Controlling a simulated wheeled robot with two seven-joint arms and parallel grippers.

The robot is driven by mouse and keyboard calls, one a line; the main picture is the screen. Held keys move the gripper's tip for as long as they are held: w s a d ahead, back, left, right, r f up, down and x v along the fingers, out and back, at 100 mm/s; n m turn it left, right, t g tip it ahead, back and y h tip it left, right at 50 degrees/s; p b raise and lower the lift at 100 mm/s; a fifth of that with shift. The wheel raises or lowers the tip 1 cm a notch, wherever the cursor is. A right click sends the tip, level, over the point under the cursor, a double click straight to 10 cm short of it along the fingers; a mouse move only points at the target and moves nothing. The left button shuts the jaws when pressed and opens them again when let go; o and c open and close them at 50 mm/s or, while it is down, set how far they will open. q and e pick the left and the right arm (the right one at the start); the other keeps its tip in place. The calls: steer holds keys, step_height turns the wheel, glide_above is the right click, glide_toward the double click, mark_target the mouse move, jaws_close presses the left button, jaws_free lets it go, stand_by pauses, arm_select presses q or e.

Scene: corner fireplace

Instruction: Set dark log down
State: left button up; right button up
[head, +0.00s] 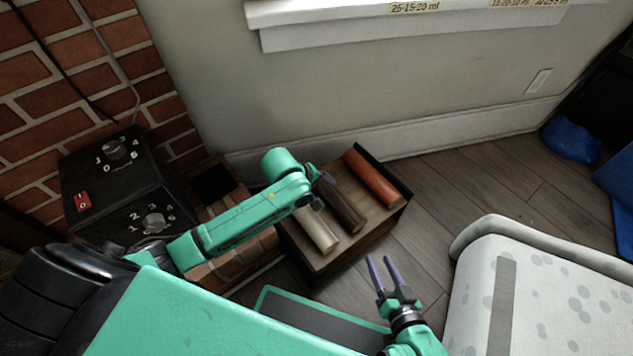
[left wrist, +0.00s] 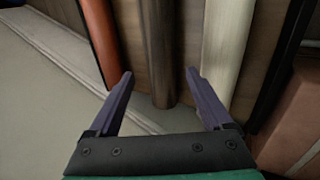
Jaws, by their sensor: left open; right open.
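The dark log (head: 344,205) lies on a small wooden stand (head: 335,262), between a pale log (head: 316,229) and a reddish-orange log (head: 372,177). My left gripper (head: 322,190) is at the dark log's upper end, partly hidden by my arm in the head view. In the left wrist view its two fingers (left wrist: 157,90) are open, with the dark log (left wrist: 159,50) between them and a gap on both sides. The pale log (left wrist: 226,45) and the orange log (left wrist: 101,40) flank it there. My right gripper (head: 380,272) is open and empty over the floor, in front of the stand.
A black control box with dials (head: 115,175) stands by the brick wall (head: 75,75) at left. A white spotted padded seat (head: 550,290) is at lower right. A blue object (head: 570,140) lies on the floor at right. Wooden floor (head: 475,185) is clear right of the stand.

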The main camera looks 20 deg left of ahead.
arm_select(q)
steer(key=s+d+m+h, duration=0.1)
steer(key=s+d+m, duration=0.1)
steer(key=s+d+m+t+h, duration=0.1)
steer(key=s+d+m, duration=0.1)
steer(key=s, duration=0.1)
steer(key=s+d+f+m+h, duration=0.1)
steer(key=s+d, duration=0.1)
steer(key=shift+s+d+m+t, duration=0.2)
steer(key=shift+d+m+t, duration=0.1)
steer(key=shift+m, duration=0.1)
steer(key=s+d+r+m+t, duration=0.1)
steer(key=s+r+m+t, duration=0.1)
steer(key=s+m+t, duration=0.2)
steer(key=s+m, duration=0.3)
steer(key=shift+s+d+r+t+h, duration=0.15)
steer(key=shift+d+r+t+h, duration=0.05)
steer(key=shift+t+h, duration=0.2)
arm_select(e)
steer(key=shift+r, duration=0.95)
